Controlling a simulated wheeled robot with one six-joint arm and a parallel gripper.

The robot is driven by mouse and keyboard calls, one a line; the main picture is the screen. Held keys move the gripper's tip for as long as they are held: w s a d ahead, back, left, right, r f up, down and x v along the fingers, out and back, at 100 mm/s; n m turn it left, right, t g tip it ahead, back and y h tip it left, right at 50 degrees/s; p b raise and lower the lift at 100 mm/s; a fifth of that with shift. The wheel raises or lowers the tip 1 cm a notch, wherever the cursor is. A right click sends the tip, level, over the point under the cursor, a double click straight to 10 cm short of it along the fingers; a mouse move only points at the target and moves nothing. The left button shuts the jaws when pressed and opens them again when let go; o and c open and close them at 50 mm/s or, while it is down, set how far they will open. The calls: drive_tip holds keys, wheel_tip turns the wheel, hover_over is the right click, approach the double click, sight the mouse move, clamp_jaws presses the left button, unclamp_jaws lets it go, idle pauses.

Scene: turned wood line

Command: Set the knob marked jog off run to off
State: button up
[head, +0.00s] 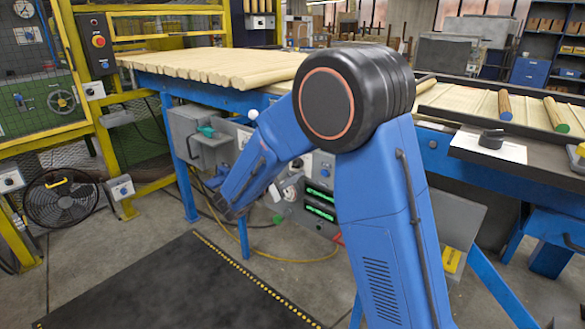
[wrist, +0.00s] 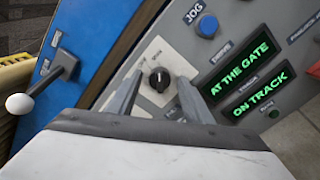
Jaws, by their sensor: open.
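A small black knob (wrist: 159,78) sits on a light plate (wrist: 152,55) on a grey control panel in the wrist view. Small marks are printed around it, too small to read surely, and I cannot tell which one it points at. My gripper (wrist: 161,84) is open, its two grey fingers on either side of the knob with gaps showing. I cannot tell how far the fingertips are from the plate. In the head view the panel (head: 320,228) with green displays is partly behind my blue arm, and I cannot make out the knob there.
Right of the knob are a blue button (wrist: 208,26) labelled JOG and green displays (wrist: 240,60) reading AT THE GATE and ON TRACK. A white-ended lever (wrist: 20,103) sticks out at left. A dark mat (head: 170,285) and a fan (head: 62,198) are on the floor.

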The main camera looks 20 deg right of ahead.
drive_tip(key=c, duration=1.1)
drive_tip(key=shift+o, duration=0.2)
drive_tip(key=shift+n, duration=0.3)
drive_tip(key=n, duration=0.4)
drive_tip(key=shift+n, duration=2)
drive_tip(key=o, duration=1.1)
drive_tip(key=shift+c, duration=0.2)
